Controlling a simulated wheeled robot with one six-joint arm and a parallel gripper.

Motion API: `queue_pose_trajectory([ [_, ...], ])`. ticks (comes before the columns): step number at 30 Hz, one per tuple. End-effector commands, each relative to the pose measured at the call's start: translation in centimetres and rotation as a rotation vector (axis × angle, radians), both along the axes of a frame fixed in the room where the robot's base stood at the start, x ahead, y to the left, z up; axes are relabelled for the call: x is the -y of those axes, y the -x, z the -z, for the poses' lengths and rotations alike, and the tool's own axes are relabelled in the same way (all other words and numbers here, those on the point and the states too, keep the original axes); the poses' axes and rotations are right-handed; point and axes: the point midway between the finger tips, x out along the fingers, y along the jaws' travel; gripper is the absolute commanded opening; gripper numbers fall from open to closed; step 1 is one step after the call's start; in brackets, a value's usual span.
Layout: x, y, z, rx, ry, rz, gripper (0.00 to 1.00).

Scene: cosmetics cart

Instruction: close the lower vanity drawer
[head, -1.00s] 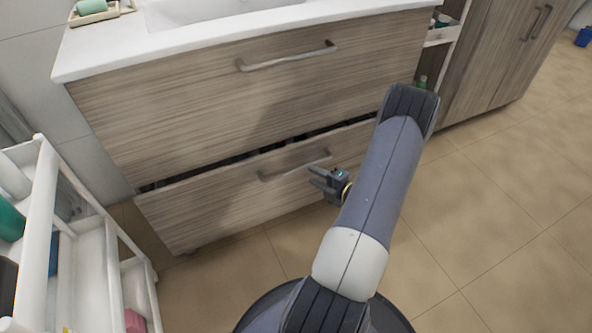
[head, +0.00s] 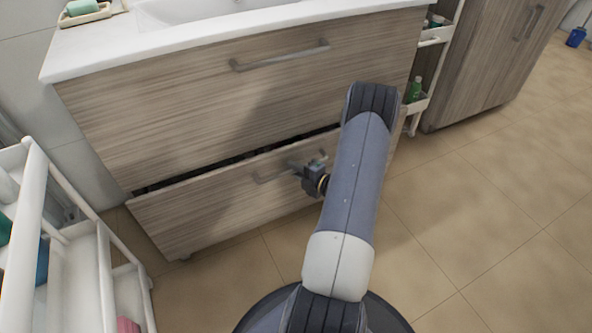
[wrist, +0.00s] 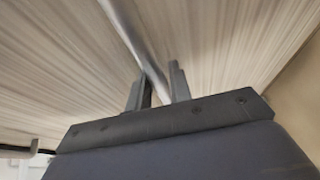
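The lower vanity drawer (head: 215,203) has a striped wood front and stands slightly pulled out, with a dark gap along its top edge. Its grey bar handle (head: 265,178) is partly hidden by my gripper (head: 299,168). In the wrist view, the handle (wrist: 143,50) runs between the two fingers of my gripper (wrist: 159,88). The fingers stand apart on either side of the bar; a firm hold on it does not show. The upper drawer (head: 230,100) sits flush above.
A white shelf cart (head: 85,265) with bottles stands at the left. Another narrow white rack (head: 418,103) with a green bottle stands right of the vanity, beside a tall wood cabinet (head: 490,75). The tiled floor (head: 480,200) at the right is clear.

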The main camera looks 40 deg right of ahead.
Motion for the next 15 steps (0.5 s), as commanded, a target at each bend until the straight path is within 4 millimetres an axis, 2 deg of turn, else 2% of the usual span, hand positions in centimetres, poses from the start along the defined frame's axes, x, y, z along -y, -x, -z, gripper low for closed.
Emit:
queue_pose_trajectory([
  [1, 0.0, 0.01, 0.01, 0.0, 0.0, 0.0, 0.16],
  [7, -0.01, 0.01, 0.01, 0.0, 0.0, 0.0, 0.0],
  [15, -0.01, 0.02, 0.01, 0.0, 0.0, 0.0, 0.0],
])
